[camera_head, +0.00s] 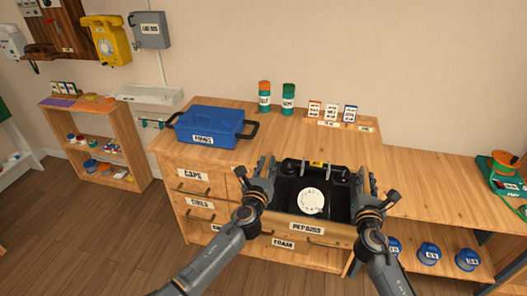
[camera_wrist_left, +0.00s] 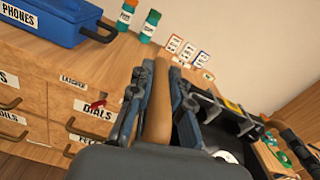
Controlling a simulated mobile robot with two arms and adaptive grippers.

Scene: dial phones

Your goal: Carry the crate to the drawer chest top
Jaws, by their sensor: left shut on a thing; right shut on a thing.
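The wooden crate (camera_head: 270,224), labelled REPAIRS, holds a black dial phone (camera_head: 311,200) with a white dial. My left gripper (camera_head: 265,172) is shut on the crate's left side; in the left wrist view the crate's wooden rim (camera_wrist_left: 158,100) lies between its fingers. My right gripper (camera_head: 362,187) is shut on the crate's right side, its contact partly hidden. The crate is in front of the drawer chest (camera_head: 182,160) and overlaps its right part in the picture. The gap between crate and chest top cannot be told.
A blue PHONES box (camera_head: 209,126) stands on the chest top at left. An orange-and-green canister (camera_head: 264,98), a green canister (camera_head: 288,100) and small cards (camera_head: 331,113) stand along the back. A workbench (camera_head: 435,185) extends right. Bare top shows between box and crate.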

